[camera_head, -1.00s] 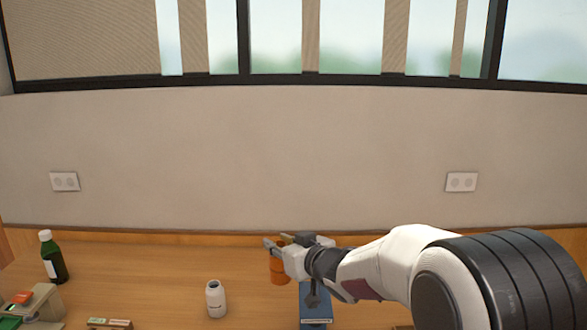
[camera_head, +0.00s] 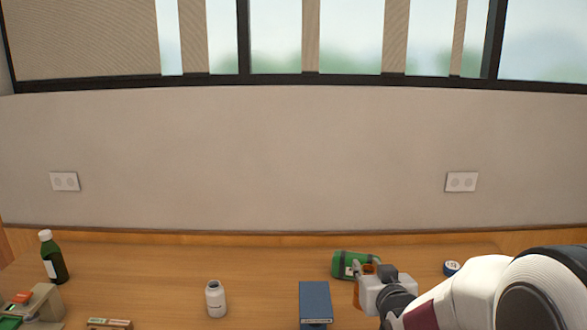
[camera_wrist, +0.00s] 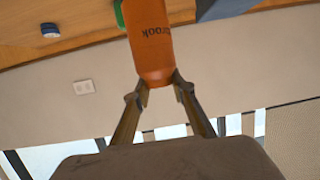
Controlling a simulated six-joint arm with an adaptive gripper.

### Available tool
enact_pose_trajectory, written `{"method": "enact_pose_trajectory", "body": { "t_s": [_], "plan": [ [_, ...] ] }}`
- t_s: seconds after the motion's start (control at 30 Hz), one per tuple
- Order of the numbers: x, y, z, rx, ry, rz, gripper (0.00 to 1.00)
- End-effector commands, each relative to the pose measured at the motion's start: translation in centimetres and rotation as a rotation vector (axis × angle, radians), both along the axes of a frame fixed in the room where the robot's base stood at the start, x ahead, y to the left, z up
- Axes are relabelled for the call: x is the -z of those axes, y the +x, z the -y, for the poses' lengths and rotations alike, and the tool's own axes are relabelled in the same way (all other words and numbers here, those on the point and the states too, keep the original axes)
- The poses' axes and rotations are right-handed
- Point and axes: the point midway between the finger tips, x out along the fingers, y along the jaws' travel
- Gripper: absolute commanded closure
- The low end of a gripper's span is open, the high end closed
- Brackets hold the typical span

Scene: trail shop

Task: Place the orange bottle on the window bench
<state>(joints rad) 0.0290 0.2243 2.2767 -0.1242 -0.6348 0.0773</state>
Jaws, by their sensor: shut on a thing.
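The orange bottle (camera_wrist: 150,40) fills the upper middle of the wrist view, with dark lettering on its side. My gripper (camera_wrist: 160,82) is shut on one end of it, a finger on each side. In the head view my gripper (camera_head: 366,278) is at the right of centre, over the wooden window bench (camera_head: 265,280), and only a little orange shows by its fingers. Whether the bottle touches the bench cannot be told.
A green container (camera_head: 346,264) lies close behind my gripper. A blue box (camera_head: 314,298) stands to its left, and a white bottle (camera_head: 216,300) farther left. A blue-and-white round item (camera_head: 451,267) is to the right. A dark green bottle (camera_head: 55,262) stands far left.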

Motion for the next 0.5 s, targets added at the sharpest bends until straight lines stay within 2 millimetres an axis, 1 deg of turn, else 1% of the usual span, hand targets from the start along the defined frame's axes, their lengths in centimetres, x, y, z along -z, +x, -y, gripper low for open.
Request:
{"method": "enact_pose_trajectory", "body": {
  "t_s": [0.03,0.1,0.2,0.37,0.5],
  "plan": [
    [1.3,-0.5,0.6,0.021,0.0,-0.007,1.0],
    [2.9,-0.9,0.7,0.034,0.001,-0.008,1.0],
    [4.6,-1.2,0.7,0.043,-0.001,-0.007,1.0],
    [6.4,-1.6,0.4,0.048,0.0,-0.004,1.0],
    [7.1,-1.7,0.2,0.048,0.0,-0.001,1.0]
  ]
}}
